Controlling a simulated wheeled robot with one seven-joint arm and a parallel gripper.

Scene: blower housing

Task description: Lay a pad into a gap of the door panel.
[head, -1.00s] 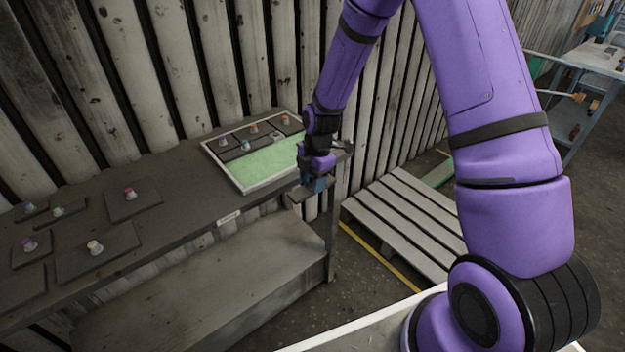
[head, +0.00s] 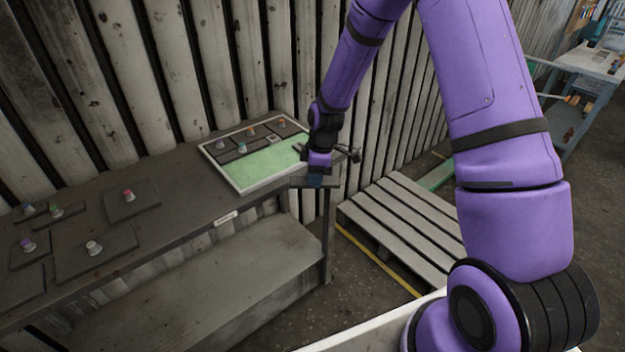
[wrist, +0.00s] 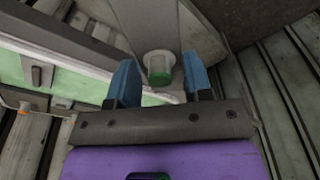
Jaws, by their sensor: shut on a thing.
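The door panel (head: 235,184) lies on the bench's right part, a white frame around a green bed. Several dark pads with knobs lie along its far side; the near part is bare green (head: 268,163). My gripper (head: 317,180) is just right of the panel, near the bench's right end. It is shut on a grey pad by its green-topped knob. In the wrist view, the knob (wrist: 159,68) is between the blue fingers of my gripper (wrist: 160,82), and the pad (wrist: 148,22) extends beyond it. The pad's underside is hidden.
On the bench's left part lie loose dark pads with knobs: a red-topped one (head: 148,199), a white-knobbed one (head: 115,243) and several others. A corrugated wall (head: 150,75) rises behind the bench. A wooden pallet (head: 410,225) is on the floor to the right.

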